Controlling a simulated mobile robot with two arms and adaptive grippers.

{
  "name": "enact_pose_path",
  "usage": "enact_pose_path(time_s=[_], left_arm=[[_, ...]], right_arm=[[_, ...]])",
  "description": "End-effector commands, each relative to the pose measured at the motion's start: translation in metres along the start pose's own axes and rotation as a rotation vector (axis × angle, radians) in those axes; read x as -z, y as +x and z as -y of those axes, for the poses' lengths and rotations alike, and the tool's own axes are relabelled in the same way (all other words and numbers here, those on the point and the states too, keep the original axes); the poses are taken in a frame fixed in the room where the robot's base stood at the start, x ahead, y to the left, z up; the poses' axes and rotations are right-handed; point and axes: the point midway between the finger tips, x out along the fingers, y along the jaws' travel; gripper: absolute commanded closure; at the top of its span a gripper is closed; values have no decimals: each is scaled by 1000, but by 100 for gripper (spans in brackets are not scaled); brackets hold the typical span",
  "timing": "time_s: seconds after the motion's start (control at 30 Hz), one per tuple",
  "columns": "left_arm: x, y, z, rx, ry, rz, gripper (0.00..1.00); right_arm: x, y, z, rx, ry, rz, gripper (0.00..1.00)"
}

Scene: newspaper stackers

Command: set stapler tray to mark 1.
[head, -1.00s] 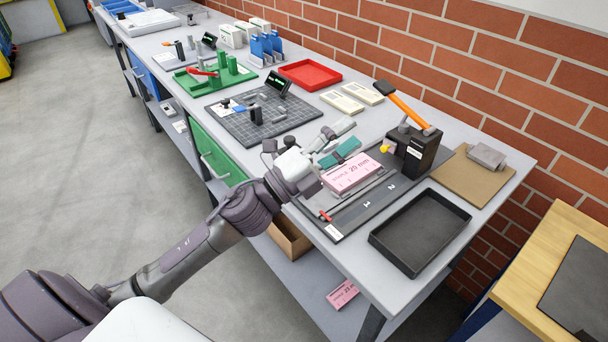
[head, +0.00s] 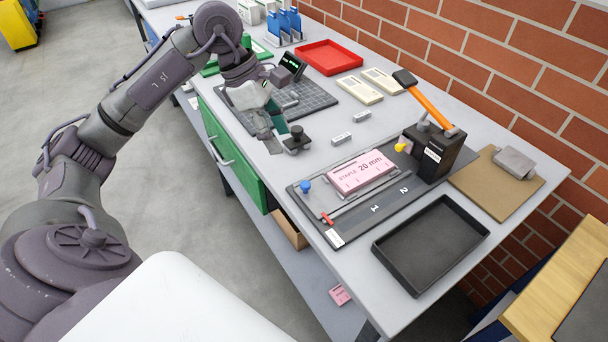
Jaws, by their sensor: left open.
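The stapler (head: 437,150) is black with an orange handle (head: 428,101) and stands at the back end of a dark base plate (head: 350,222). On the plate sits a grey tray (head: 376,185) bearing a pink block (head: 361,171) labelled "STAPLE 20 mm". A blue knob (head: 305,187) stands at the plate's left end. A red pointer (head: 327,218) lies near the front left, away from mark 1 (head: 375,209) and mark 2 (head: 404,189). My left gripper (head: 280,134) is open and apart from the tray, to its upper left. My right gripper is out of view.
An empty black tray (head: 431,245) lies in front of the plate. A brown board (head: 508,185) is to the right. Two small grey blocks (head: 341,138) (head: 362,116) lie behind the plate. A gridded mat (head: 313,97) and a red tray (head: 330,57) are farther back.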

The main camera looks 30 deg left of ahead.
Motion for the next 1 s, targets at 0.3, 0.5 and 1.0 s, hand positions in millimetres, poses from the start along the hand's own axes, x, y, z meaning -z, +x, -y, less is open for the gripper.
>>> enact_pose_path(time_s=[0.3, 0.5, 1.0], left_arm=[[-2, 66, 2, 8, 0, 4, 51], [-2, 102, 2, 6, 0, 6, 51], [-1, 125, 1, 2, 0, 5, 51]], right_arm=[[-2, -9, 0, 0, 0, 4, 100], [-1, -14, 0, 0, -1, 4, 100], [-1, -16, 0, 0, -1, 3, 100]])
